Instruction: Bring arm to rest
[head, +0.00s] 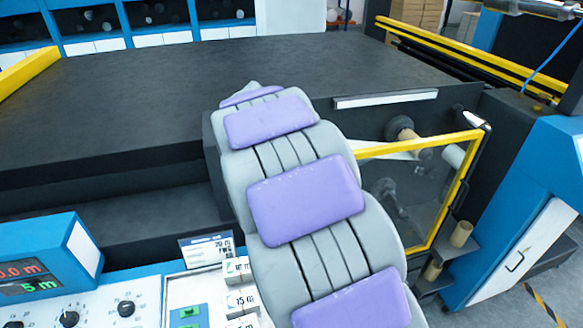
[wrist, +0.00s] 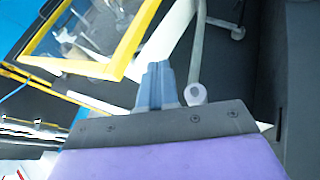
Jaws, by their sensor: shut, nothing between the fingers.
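My arm shows in the head view as grey links with purple pads, reaching from the bottom edge up over the front edge of a dark machine top (head: 300,65). My gripper (wrist: 158,82) shows in the wrist view as two blue-grey fingers close together, with nothing seen between them. In the head view the fingers cannot be made out beyond the far end of the arm. In the wrist view a yellow-framed clear guard (wrist: 100,35) lies up and left of the fingers. A pale bar with a round end (wrist: 196,94) shows just right of them; whether they touch cannot be told.
In the head view the yellow-framed guard (head: 457,190) and rolls behind it are right of my arm. A control panel (head: 95,295) with dials and red and green displays is at lower left. A blue cabinet (head: 535,210) stands at right. The machine top is clear.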

